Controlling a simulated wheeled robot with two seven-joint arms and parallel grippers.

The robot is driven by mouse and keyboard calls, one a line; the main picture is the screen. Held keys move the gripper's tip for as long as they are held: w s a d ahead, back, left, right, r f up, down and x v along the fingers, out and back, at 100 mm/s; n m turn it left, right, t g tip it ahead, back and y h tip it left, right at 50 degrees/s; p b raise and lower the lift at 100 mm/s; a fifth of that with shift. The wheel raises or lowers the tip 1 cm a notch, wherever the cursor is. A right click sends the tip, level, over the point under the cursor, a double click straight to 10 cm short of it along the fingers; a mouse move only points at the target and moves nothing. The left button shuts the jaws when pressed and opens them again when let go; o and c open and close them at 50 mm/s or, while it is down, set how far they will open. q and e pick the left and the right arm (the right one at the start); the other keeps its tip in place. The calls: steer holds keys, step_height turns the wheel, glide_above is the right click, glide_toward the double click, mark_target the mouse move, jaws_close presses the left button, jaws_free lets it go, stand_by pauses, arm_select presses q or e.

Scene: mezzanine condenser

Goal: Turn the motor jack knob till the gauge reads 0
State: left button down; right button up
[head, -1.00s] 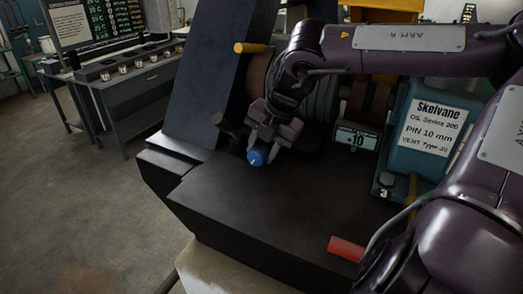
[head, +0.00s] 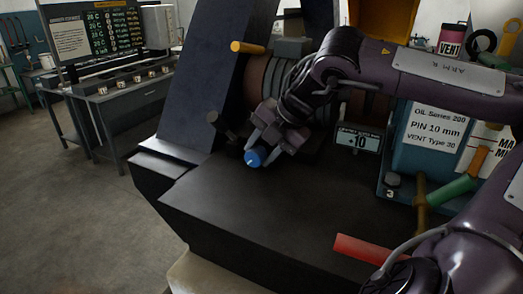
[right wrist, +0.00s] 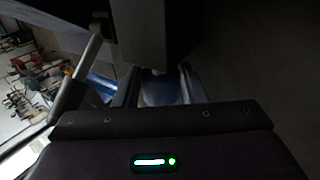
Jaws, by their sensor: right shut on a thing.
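The blue motor jack knob (head: 253,158) sits on the black base at the middle of the head view. My right gripper (head: 262,142) is shut on it, with the knob's lower front showing beyond the fingertips. In the right wrist view the blue knob (right wrist: 160,90) shows dimly between the fingers. The gauge (head: 359,141) is a small display right of the gripper and reads +10. My left gripper is not in view.
A blue-green pump housing (head: 410,150) with a label stands at the right. A red handle (head: 360,249) sticks out at the front right. A yellow-tipped bar (head: 248,47) juts out above. The black base top (head: 250,205) is clear in front.

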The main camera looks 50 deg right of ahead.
steer(key=o, duration=1)
steer(key=shift+b+v, duration=0.9)
steer(key=shift+v, duration=3)
